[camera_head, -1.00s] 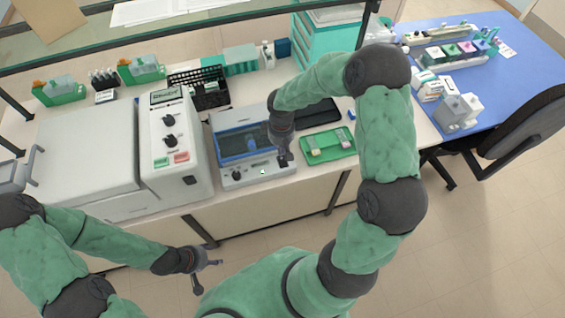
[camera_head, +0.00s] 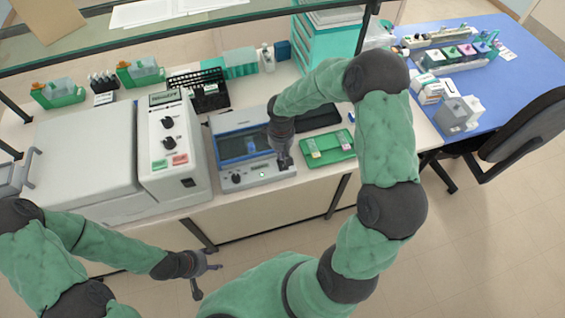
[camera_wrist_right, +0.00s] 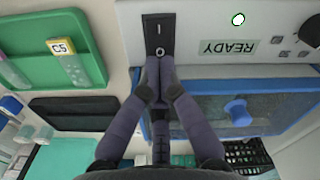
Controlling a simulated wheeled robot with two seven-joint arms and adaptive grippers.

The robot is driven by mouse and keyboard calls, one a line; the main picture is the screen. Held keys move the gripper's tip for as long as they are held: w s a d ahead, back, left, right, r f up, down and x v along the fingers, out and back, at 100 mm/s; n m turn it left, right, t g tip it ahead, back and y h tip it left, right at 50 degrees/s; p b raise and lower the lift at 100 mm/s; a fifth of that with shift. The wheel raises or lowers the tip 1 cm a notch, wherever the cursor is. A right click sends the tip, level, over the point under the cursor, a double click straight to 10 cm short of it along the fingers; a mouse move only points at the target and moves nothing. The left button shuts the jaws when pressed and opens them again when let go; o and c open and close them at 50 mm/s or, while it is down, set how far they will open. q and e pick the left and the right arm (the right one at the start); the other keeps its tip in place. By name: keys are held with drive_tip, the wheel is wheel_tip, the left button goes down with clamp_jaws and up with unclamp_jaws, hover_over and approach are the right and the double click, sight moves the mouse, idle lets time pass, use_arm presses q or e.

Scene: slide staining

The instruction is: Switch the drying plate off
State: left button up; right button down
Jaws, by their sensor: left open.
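The drying plate (camera_head: 228,180) is a grey device with a blue-framed window, on the bench in the head view. In the right wrist view its front panel (camera_wrist_right: 200,70) shows a READY label and a small pale lamp with a green rim (camera_wrist_right: 238,19). A black rocker switch (camera_wrist_right: 160,22) is marked I and O. My right gripper (camera_wrist_right: 157,68) is shut and empty, its fingertips together at the O end of the switch; I cannot tell whether they touch it. My left gripper (camera_head: 207,276) is open and empty, low in front of the bench.
A green tray (camera_head: 340,150) with slides lies right of the plate, beside a dark flat pad (camera_head: 318,117). A grey machine with knobs (camera_head: 172,150) stands close on the left. A black rack (camera_head: 205,95) and a shelf edge are behind.

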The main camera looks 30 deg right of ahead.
sight(282, 160)
drive_tip(key=shift+f+b, duration=0.95)
drive_tip(key=shift+f, duration=0.2)
idle(1.3)
drive_tip(key=shift+r+p, duration=2.4)
drive_tip(key=shift+r, duration=1.15)
drive_tip(key=shift+f, duration=0.1)
